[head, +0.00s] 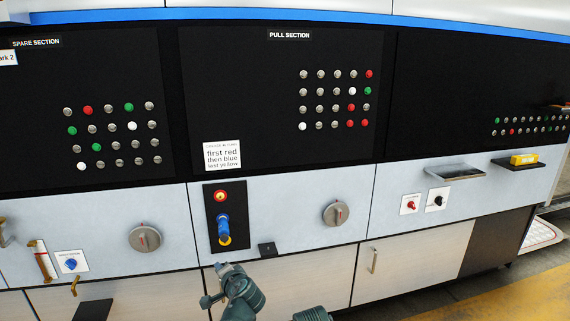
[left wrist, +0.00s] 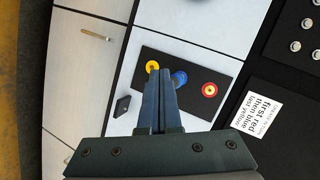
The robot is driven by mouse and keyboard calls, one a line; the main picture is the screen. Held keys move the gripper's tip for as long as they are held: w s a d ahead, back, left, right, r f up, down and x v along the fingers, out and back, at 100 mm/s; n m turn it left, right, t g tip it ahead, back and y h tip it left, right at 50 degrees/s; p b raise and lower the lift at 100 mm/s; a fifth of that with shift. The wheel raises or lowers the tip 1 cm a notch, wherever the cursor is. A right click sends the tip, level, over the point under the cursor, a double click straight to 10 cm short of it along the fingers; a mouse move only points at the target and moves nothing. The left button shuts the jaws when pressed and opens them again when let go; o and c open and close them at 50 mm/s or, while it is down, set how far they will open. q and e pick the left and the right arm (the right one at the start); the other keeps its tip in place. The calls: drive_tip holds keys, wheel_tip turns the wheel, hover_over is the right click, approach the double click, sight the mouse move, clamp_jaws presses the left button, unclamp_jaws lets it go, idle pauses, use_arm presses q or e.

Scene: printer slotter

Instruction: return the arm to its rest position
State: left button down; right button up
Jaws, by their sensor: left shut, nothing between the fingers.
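My left gripper (head: 222,267) is in front of the lower cabinets, below the black control plate (head: 213,205). In the left wrist view its two fingers (left wrist: 160,75) are closed together, with nothing between them. The plate holds a red button (head: 220,196), a blue knob (head: 223,226) and a yellow ring (head: 226,241). In the wrist view the red button (left wrist: 209,90), blue knob (left wrist: 180,77) and yellow ring (left wrist: 152,66) show beyond the fingers; I cannot tell any contact. A teal part of mine shows at the bottom edge. My right gripper is not visible.
A note (head: 222,155) reads "first red then blue last yellow". A grey dial (head: 336,214) and a small black block (head: 267,249) stick out from the front. A metal tray (head: 455,173) and a shelf with a yellow item (head: 523,159) jut out at right. Floor is clear at lower right.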

use_arm(q)
drive_tip(key=s+d+n+g+h+p, duration=0.1)
drive_tip(key=s+d+g+p, duration=0.3)
drive_tip(key=s, duration=0.4)
drive_tip(key=s+d+r+n+g+h+p, duration=0.1)
drive_tip(key=s+d+g+h+p, duration=0.2)
drive_tip(key=s+d, duration=0.3)
drive_tip(key=s+d+n+g+h+p, duration=0.1)
drive_tip(key=s+d+g+p, duration=0.3)
drive_tip(key=s, duration=0.6)
drive_tip(key=shift+s+d+r+n+g+h+p, duration=0.15)
drive_tip(key=shift+s+d+n+g+h+p, duration=0.2)
drive_tip(key=shift+d+h+p, duration=0.35)
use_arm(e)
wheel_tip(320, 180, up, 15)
use_arm(q)
drive_tip(key=shift+w, duration=0.1)
